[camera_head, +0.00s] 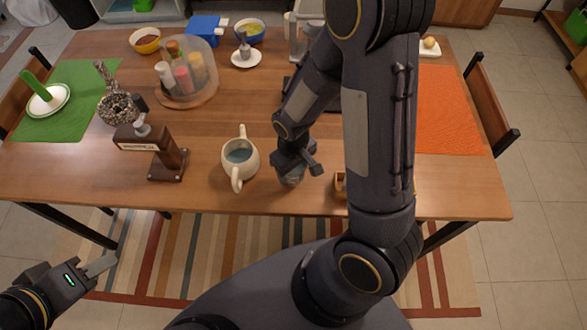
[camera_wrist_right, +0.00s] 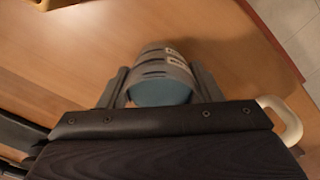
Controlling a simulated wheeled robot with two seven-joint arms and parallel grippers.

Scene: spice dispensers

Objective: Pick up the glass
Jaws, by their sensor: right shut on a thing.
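The glass (camera_head: 291,177) is a grey-blue cup near the front edge of the table, partly hidden under my right gripper (camera_head: 296,164). In the right wrist view the glass (camera_wrist_right: 163,77) has a banded grey side with a pale label and a blue-tinted round end. The fingers of my right gripper (camera_wrist_right: 161,88) are on both sides of it, shut on it. I cannot tell whether it touches the table. My left gripper (camera_head: 98,265) is off the table at the lower left, away from everything; its finger gap does not show clearly.
A cream mug (camera_head: 240,160) with two handles stands just left of the glass; a handle shows in the right wrist view (camera_wrist_right: 284,120). A wooden dispenser (camera_head: 160,150) and a clear spice carousel (camera_head: 186,75) stand further left. My right arm hides part of the table.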

